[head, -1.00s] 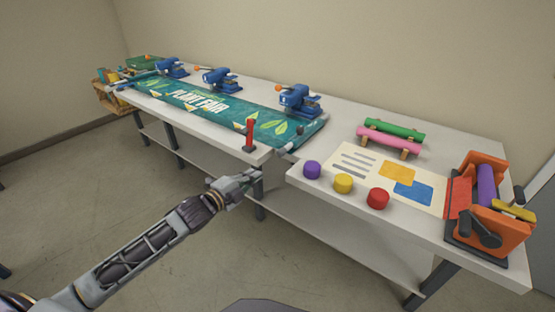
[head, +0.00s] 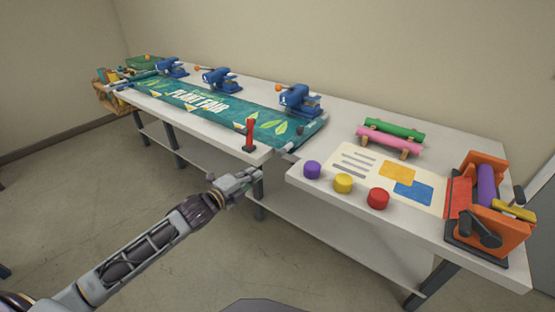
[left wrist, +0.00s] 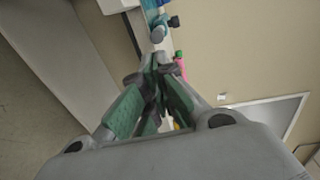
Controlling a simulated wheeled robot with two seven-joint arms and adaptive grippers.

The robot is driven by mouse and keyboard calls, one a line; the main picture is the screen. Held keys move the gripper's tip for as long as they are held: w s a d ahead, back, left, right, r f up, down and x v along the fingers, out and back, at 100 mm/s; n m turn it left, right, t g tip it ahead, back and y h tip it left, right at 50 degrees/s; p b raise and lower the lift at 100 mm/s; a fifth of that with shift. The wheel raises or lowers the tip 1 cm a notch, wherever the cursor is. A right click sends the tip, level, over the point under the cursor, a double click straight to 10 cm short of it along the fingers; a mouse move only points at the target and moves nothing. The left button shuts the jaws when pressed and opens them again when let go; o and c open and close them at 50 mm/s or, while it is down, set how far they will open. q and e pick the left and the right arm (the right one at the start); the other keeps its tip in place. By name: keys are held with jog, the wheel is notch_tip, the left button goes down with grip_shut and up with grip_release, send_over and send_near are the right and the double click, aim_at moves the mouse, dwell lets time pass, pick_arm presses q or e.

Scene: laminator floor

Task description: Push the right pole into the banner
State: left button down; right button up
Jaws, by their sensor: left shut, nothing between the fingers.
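The green banner (head: 205,103) lies lengthwise on the long white table. A short grey pole end (head: 281,152) shows at the near corner of its right edge; the rest of this right pole is hidden, apparently by the banner. In the left wrist view a rounded grey end, likely the same pole, shows just beyond my fingertips (left wrist: 158,36). My left gripper (head: 257,175) is shut and empty, in front of the table edge, below and left of the pole end. It appears apart from the pole. My right gripper is not in view.
A red upright clamp handle (head: 250,135) stands at the table's front edge, close left of the pole end. Blue presses (head: 298,100) line the banner's back side. A lower right table holds purple, yellow and red (head: 377,198) knobs and an orange machine (head: 500,225).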

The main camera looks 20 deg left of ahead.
pick_arm(q)
jog(key=shift+x, duration=1.45)
jog(key=b, duration=0.2)
send_near(284, 152)
jog(key=shift+f+x, duration=0.4)
jog(key=shift+x, duration=2.4)
jog(key=shift+s+d, duration=0.1)
jog(key=shift+d, duration=0.05)
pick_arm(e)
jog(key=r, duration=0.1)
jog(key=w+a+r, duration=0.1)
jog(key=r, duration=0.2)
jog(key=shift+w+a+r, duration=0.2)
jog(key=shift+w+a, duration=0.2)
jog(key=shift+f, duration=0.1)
pick_arm(q)
jog(key=shift+x, duration=0.8)
jog(key=shift+r+x, duration=0.15)
jog(key=shift+x, duration=0.55)
jog(key=shift+r+x, duration=0.15)
jog(key=shift+x, duration=0.55)
jog(key=shift+r, duration=0.1)
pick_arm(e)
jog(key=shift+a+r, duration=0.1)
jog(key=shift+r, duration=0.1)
pick_arm(q)
jog(key=shift+r, duration=0.15)
